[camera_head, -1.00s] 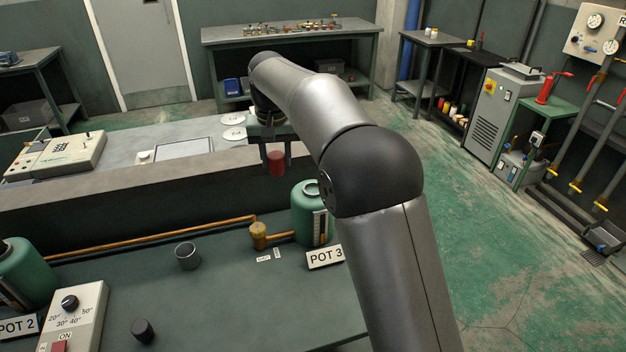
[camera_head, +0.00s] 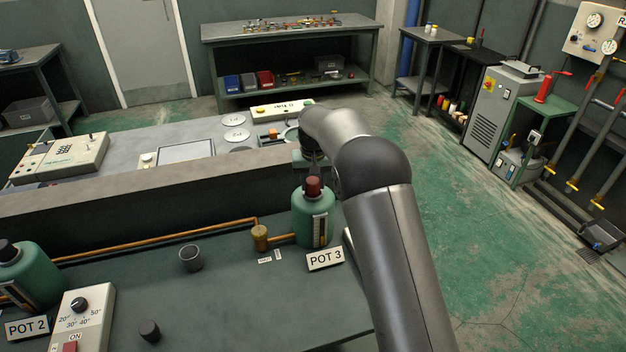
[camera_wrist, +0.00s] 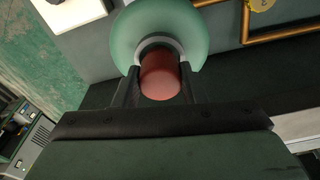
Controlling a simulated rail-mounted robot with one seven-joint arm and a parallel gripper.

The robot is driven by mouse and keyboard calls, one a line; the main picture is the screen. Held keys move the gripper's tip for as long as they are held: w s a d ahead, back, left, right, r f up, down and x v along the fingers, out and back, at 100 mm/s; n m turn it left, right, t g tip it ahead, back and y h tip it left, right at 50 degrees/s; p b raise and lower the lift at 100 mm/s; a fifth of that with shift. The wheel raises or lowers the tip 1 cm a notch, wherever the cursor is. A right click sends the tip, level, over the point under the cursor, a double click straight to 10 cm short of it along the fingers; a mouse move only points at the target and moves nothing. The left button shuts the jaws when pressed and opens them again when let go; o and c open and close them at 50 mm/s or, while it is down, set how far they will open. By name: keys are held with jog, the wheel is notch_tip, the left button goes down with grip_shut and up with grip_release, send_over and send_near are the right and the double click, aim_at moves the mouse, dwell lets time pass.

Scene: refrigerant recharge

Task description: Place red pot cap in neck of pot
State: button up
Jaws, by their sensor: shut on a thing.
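The red pot cap (camera_head: 313,187) is at the top of the green pot (camera_head: 312,222) that stands by the POT 3 label. My gripper (camera_wrist: 158,85) is shut on the red cap, with one dark finger on each side of it in the wrist view. In that view the cap (camera_wrist: 160,76) lines up with the pale ring of the neck (camera_wrist: 158,42) on the green pot (camera_wrist: 190,28). How deep the cap sits in the neck cannot be told.
A copper pipe (camera_head: 160,243) with a brass fitting (camera_head: 260,237) runs left of the pot. The POT 3 label (camera_head: 325,260) stands in front. A grey cup (camera_head: 190,258) and a dark cap (camera_head: 149,331) are on the bench. A raised ledge (camera_head: 130,202) runs behind.

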jog(key=shift+f, duration=0.2)
jog(key=o, duration=1)
jog(key=shift+r, duration=0.1)
